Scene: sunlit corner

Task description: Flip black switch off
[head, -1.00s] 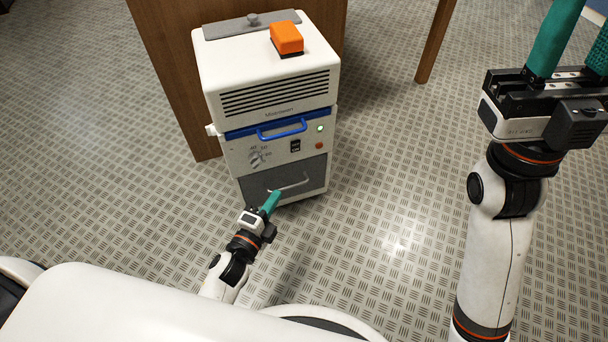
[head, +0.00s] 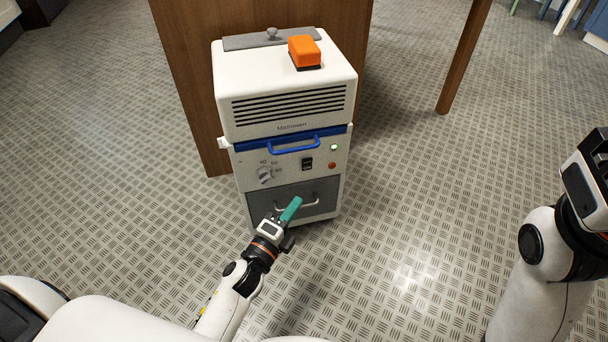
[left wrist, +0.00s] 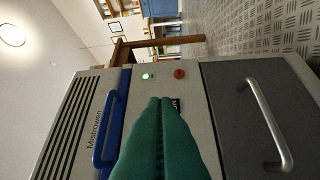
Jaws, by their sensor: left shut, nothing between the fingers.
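The black switch (head: 307,163) is on the front panel of the white Mistroven machine (head: 285,85), right of the dial. In the left wrist view the switch (left wrist: 175,104) shows only in part, behind my fingertips, and its position cannot be read. My left gripper (head: 296,200) is shut and empty, its green fingers pointing at the machine front. In the head view the tips appear below the switch. The left gripper (left wrist: 160,99) also fills the lower middle of the left wrist view. I cannot tell whether it touches. My right gripper's housing is at the right edge, fingers out of frame.
A green light (head: 334,147) is lit beside a red-orange round (head: 332,166). A dial (head: 265,174), a blue handle (head: 293,146) and a drawer handle (left wrist: 268,125) stick out nearby. An orange block (head: 304,51) lies on top. A wooden table stands behind; the floor is clear.

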